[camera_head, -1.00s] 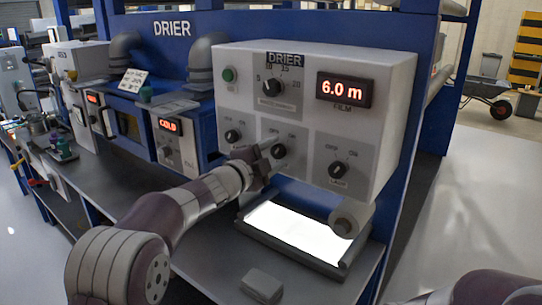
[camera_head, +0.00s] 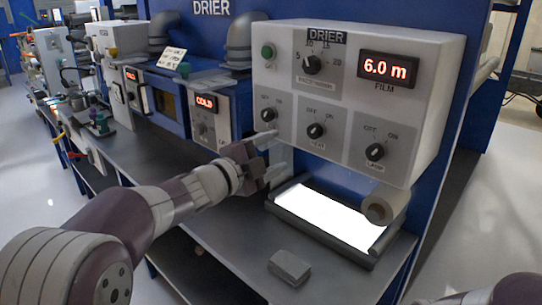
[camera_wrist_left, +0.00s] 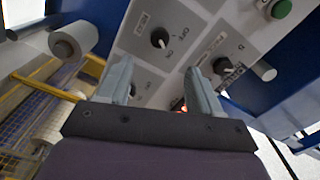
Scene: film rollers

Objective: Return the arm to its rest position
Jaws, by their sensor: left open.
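My left arm (camera_head: 150,215) reaches in from the lower left of the head view. Its gripper (camera_head: 272,157) is in front of the lower left part of the drier control box (camera_head: 440,110), near the left knob (camera_head: 268,114). In the left wrist view the gripper (camera_wrist_left: 160,85) has its two fingers apart, with nothing between them and the panel behind. A part of my right arm (camera_head: 490,290) shows at the lower right edge of the head view; its gripper is not visible.
A lit white panel (camera_head: 330,215) in a dark frame lies below the box, with a pale roller (camera_head: 385,205) at its right. A grey block (camera_head: 289,267) lies on the bench front. A unit with a red COLD display (camera_head: 205,104) stands left of the gripper.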

